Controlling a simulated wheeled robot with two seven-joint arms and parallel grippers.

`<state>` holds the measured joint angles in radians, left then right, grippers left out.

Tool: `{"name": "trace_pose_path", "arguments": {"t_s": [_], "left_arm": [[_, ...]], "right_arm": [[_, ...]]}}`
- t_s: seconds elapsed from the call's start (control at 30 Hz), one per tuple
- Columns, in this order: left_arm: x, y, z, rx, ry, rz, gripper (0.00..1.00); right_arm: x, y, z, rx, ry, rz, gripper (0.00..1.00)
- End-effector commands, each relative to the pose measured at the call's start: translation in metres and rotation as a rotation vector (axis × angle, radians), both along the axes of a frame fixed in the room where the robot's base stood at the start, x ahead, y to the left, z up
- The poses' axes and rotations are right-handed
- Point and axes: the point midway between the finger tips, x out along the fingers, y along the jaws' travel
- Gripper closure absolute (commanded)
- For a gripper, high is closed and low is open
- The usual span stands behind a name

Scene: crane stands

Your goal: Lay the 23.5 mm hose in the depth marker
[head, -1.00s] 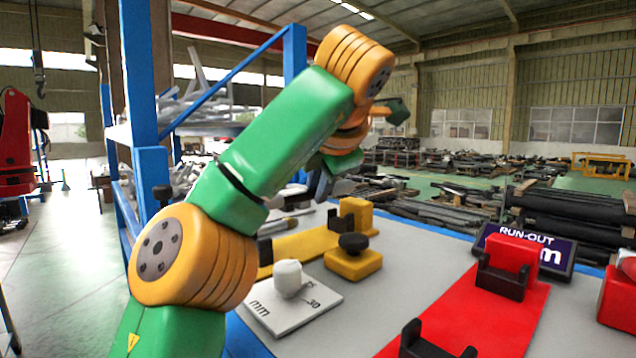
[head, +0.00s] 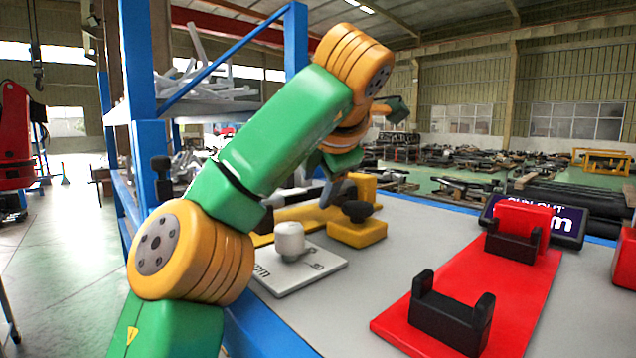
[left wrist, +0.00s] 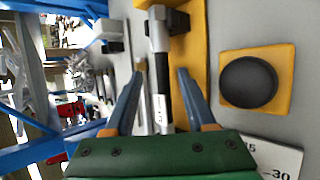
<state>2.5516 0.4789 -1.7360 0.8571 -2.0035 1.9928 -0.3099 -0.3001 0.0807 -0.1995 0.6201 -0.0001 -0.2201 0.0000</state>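My left gripper (head: 338,190) is over the yellow stand (head: 300,214) in the head view, largely behind my own arm. In the left wrist view my left gripper (left wrist: 160,76) is open, its two blue-grey fingers apart. A black-and-silver rod-like piece, possibly the hose (left wrist: 161,88), shows between the fingers, along the yellow stand (left wrist: 197,50); contact cannot be told. No label names the depth marker, so I cannot tell which stand it is. My right gripper is not in view.
A yellow block with a black knob (head: 357,211) and a white marked plate (head: 318,272) with a white knob stand nearby. A red stand (head: 400,325) with black cradles is at the right, by a run-out sign (head: 566,222). Grey table is clear between.

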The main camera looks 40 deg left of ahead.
Motion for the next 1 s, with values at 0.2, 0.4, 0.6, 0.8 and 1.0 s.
{"name": "trace_pose_path", "arguments": {"t_s": [0.2, 0.4, 0.6, 0.8, 1.0], "left_arm": [[0.0, 0.0, 0.0, 0.0, 0.002, 0.0, 0.45], [-0.014, -0.021, 0.024, 0.004, -0.004, 0.001, 0.45], [-0.029, -0.042, 0.045, 0.002, -0.002, 0.001, 0.45], [-0.031, -0.045, 0.046, 0.001, 0.0, 0.0, 0.45], [-0.031, -0.045, 0.046, 0.001, 0.0, 0.0, 0.45]], "right_arm": [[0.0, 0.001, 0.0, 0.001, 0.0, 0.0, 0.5], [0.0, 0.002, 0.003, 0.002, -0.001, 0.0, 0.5], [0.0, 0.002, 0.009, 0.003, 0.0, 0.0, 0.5], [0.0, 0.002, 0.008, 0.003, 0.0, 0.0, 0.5], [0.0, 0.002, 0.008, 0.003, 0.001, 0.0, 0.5]]}}
